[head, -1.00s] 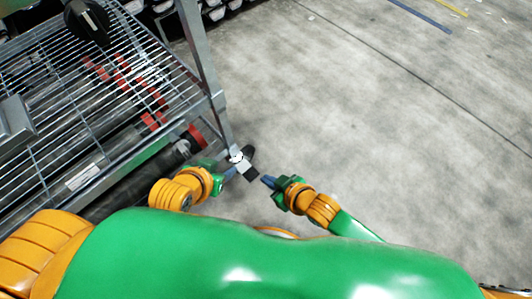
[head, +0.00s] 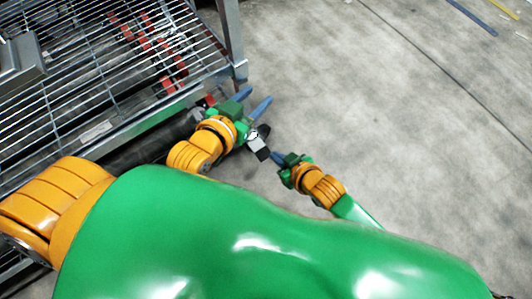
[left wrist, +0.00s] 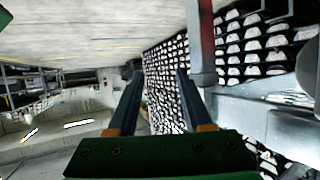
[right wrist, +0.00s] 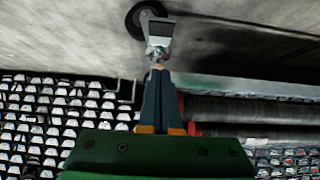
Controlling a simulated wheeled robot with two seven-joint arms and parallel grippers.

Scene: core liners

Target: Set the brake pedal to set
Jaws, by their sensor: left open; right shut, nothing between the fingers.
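The brake pedal (head: 263,154) is a small dark plate at a caster with a pale bracket, low at the cart's near corner. In the right wrist view the pedal (right wrist: 160,32) is a grey plate beside a black caster wheel (right wrist: 143,17). My right gripper (head: 276,158) is shut and empty, its tips close to the pedal; contact cannot be told. Its shut fingers (right wrist: 158,75) point at the pedal in the right wrist view. My left gripper (head: 251,98) is open and empty, just beyond the caster by the cart post. The left wrist view does not clearly show the pedal.
The wire-shelf cart (head: 95,90) fills the left, with its metal post (head: 231,40) beside my left gripper. Dark tubes with red parts (head: 160,50) lie under the wire shelf. Concrete floor (head: 380,100) to the right is clear.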

